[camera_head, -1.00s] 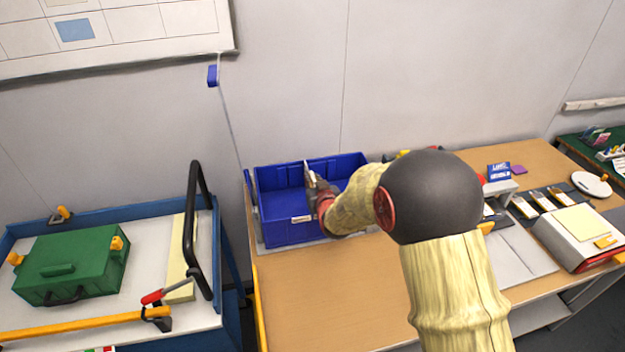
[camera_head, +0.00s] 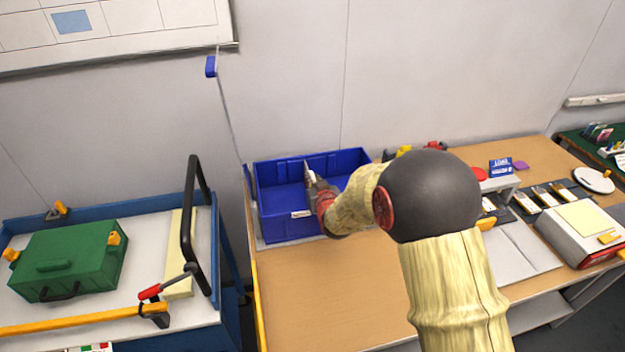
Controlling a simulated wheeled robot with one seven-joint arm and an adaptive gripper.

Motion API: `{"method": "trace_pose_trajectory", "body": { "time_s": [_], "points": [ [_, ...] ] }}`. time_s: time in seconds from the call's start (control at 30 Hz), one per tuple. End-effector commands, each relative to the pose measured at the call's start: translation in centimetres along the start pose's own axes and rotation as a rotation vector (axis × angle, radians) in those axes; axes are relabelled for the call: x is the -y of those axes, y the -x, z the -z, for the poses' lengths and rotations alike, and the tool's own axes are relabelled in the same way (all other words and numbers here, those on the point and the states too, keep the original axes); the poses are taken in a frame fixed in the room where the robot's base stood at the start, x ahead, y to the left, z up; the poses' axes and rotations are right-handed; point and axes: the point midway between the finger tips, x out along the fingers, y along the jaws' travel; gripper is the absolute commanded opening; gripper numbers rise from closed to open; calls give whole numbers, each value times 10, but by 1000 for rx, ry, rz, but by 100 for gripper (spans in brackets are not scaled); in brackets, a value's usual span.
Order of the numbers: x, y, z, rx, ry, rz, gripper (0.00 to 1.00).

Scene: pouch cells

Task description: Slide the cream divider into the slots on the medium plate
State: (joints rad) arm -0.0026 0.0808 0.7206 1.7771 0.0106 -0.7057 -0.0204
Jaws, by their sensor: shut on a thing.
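My gripper (camera_head: 316,183) is over the blue bin (camera_head: 279,220) on the wooden bench, with its fingers inside the bin's outline. It is shut on a thin pale panel (camera_head: 307,170), which looks like the cream divider. The panel is seen nearly edge-on and stands about upright across the middle of the bin. My wrist and forearm come in from the right and hide the bin's right front part. Whether the panel's lower edge sits in any slots cannot be told. I cannot make out a plate with slots for certain.
A cart at left carries a green case (camera_head: 70,262), a cream strip (camera_head: 180,240) and a black handle (camera_head: 190,215). The bench front (camera_head: 320,290) is clear. At right are a white box (camera_head: 575,232) and several small cells in a dark tray.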

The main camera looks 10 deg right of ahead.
Motion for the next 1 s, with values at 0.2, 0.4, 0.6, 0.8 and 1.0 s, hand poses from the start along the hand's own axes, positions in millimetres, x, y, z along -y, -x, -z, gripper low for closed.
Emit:
{"method": "trace_pose_trajectory", "body": {
  "time_s": [0.2, 0.4, 0.6, 0.8, 1.0],
  "points": [
    [0, -2, -5, -1, 0, 0, 0],
    [0, -2, -7, 1, 0, 0, 16],
    [0, -2, -8, 3, 0, 0, 28],
    [0, -2, -10, 4, 1, 0, 33],
    [0, -1, -11, 7, 1, 0, 33]
  ]
}}
